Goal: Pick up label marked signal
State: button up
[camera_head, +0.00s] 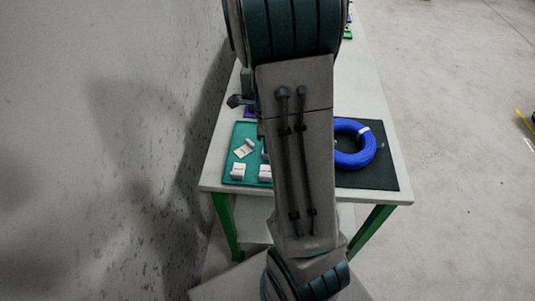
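Several small white labels lie on a teal mat (232,136) at the left of the table. One label (243,149) lies tilted near the mat's middle. Another label (237,171) is at the front left, and a third label (265,172) is at the front beside my arm. Their print is too small to read, so I cannot tell which one is marked signal. My arm crosses the middle of the view and covers part of the mat. My gripper is not clearly visible; the arm hides that area.
A coiled blue cable (367,156) with a white tie lies on a black mat (385,178) at the right. A dark device (240,101) stands behind the teal mat. The white table (357,82) has green legs. A grey wall (110,140) is close on the left; open floor lies right.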

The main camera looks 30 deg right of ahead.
notch_tip(320, 180, down, 5)
jog(key=shift+s+d+r, duration=0.1)
grip_shut()
dwell(0.3)
